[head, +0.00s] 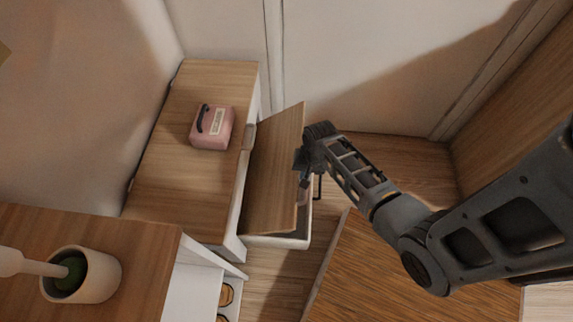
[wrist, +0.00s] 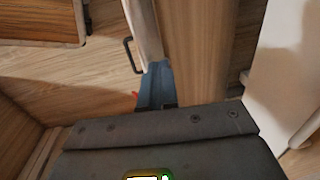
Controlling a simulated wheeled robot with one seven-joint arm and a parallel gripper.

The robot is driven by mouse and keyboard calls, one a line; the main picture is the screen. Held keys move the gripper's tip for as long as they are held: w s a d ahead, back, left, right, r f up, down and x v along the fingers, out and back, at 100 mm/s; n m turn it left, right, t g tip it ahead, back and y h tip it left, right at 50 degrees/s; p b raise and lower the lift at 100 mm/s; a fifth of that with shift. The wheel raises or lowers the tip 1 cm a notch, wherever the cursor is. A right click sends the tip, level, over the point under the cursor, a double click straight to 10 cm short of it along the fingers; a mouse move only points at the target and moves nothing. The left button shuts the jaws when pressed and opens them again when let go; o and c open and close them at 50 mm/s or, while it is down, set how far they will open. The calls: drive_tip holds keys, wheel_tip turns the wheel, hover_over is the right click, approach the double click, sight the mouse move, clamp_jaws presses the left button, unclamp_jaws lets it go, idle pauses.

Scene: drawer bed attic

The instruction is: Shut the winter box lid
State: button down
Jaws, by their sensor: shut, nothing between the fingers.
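A pale-walled box (head: 290,241) stands against the front of the low wooden cabinet, with a wooden lid panel (head: 270,180) over it. The panel sits tilted, and a strip of the pale box shows beyond its near edge. I take this to be the winter box; no name is readable. My gripper (head: 302,180) is shut and empty at the panel's right edge; I cannot tell whether it touches. In the wrist view the gripper (wrist: 155,85) is beside the wooden panel (wrist: 195,50), near a dark handle (wrist: 128,55) on the pale front.
A pink box (head: 208,128) with a label and black handle sits on the low cabinet (head: 185,190). A wooden surface (head: 365,265) lies at lower right, with some bare floor (head: 275,285) between.

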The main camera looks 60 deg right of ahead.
drive_tip(key=s+d+f+t+y+b, duration=0.1)
drive_tip(key=s+f+t+b, duration=0.2)
drive_tip(key=f+b, duration=0.6)
drive_tip(key=s+d+f+t+y+b, duration=0.1)
drive_tip(key=s+d+f+t+b, duration=0.1)
drive_tip(key=s+f+b, duration=0.3)
drive_tip(key=shift+s+f+t+b, duration=0.3)
drive_tip(key=shift+f+t+b, duration=0.3)
drive_tip(key=shift+f+b, duration=2.15)
drive_tip(key=shift+s+f+p, duration=0.1)
drive_tip(key=shift+f+p, duration=0.25)
drive_tip(key=shift+f, duration=0.2)
